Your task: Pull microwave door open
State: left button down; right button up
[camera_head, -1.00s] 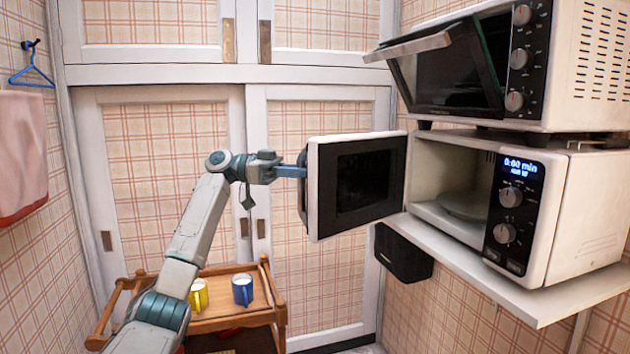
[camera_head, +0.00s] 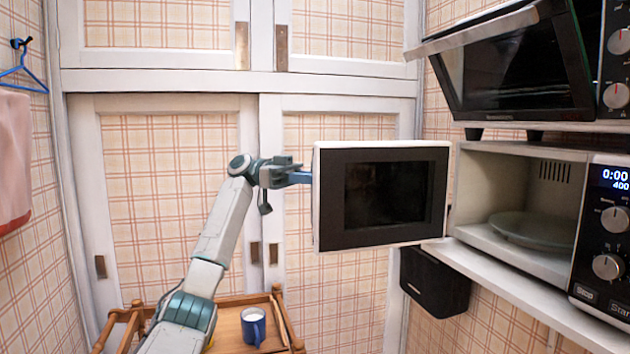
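The microwave (camera_head: 470,192) is white with a black control panel. Its door (camera_head: 328,210) stands wide open, swung out to the left, with its dark window facing me. The cavity is exposed, with a turntable plate (camera_head: 530,230) inside. My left gripper (camera_head: 300,177) is at the door's left edge. Its fingertips meet that edge or go behind it, so I cannot see whether they are shut on the handle, which is hidden. My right gripper is not in view.
A toaster oven (camera_head: 515,80) with its door tilted partly open sits above the microwave. A white shelf (camera_head: 490,268) carries the microwave, with a black box (camera_head: 435,283) below. A wooden cart (camera_head: 228,325) holds a blue mug (camera_head: 253,326). Cabinet doors (camera_head: 170,190) stand behind.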

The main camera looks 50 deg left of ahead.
pick_arm(q)
jog(key=shift+d, duration=0.1)
